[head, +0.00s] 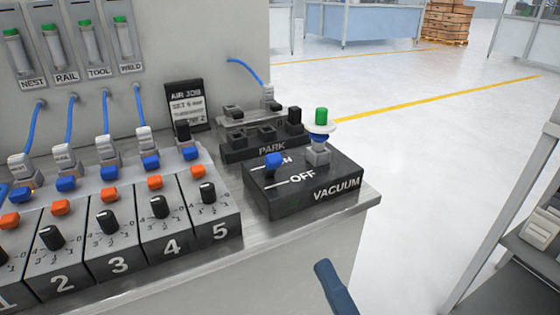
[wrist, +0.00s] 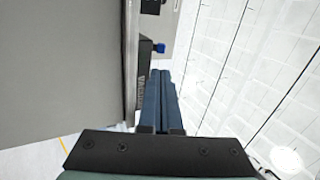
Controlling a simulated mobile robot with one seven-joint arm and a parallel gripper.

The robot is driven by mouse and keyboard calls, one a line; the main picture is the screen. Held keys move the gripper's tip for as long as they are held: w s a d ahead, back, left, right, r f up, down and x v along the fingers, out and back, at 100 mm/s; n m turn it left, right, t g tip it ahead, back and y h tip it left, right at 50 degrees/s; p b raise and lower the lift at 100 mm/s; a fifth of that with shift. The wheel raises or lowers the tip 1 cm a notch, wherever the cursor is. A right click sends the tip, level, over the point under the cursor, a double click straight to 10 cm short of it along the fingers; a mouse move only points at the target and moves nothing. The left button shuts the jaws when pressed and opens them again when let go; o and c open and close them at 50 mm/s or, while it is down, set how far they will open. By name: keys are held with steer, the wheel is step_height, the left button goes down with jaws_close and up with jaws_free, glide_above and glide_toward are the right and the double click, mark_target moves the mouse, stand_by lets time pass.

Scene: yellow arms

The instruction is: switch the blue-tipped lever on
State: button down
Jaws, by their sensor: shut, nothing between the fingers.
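The blue-tipped lever (head: 273,160) stands on the black VACUUM box (head: 300,203) near the bench's right corner. Its blue tip covers part of the ON label, above the OFF label and line. In the wrist view the blue tip (wrist: 160,47) shows just beyond my fingertips, beside the dark box (wrist: 143,85). My gripper (wrist: 161,75) is shut and empty, its two blue fingers together. In the head view only a blue finger part (head: 335,287) shows, low and in front of the bench edge, apart from the lever. The lever's exact tilt is hard to tell.
A fitting with a green top (head: 321,116) and white disc stands at the VACUUM box's back corner. A black PARK rack (head: 270,149) is behind the box. Numbered knob modules (head: 160,218) fill the left bench. Open floor lies to the right.

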mark_target(277, 164)
steer(key=shift+s+d+m, duration=0.2)
steer(key=shift+d+m, duration=0.05)
steer(key=shift+m, duration=0.15)
steer(key=p+x, duration=0.1)
steer(key=x, duration=1.3)
steer(key=shift+d+r, duration=0.1)
steer(key=shift+r, duration=0.05)
steer(key=shift+r+p, duration=0.1)
steer(key=shift+p, duration=0.25)
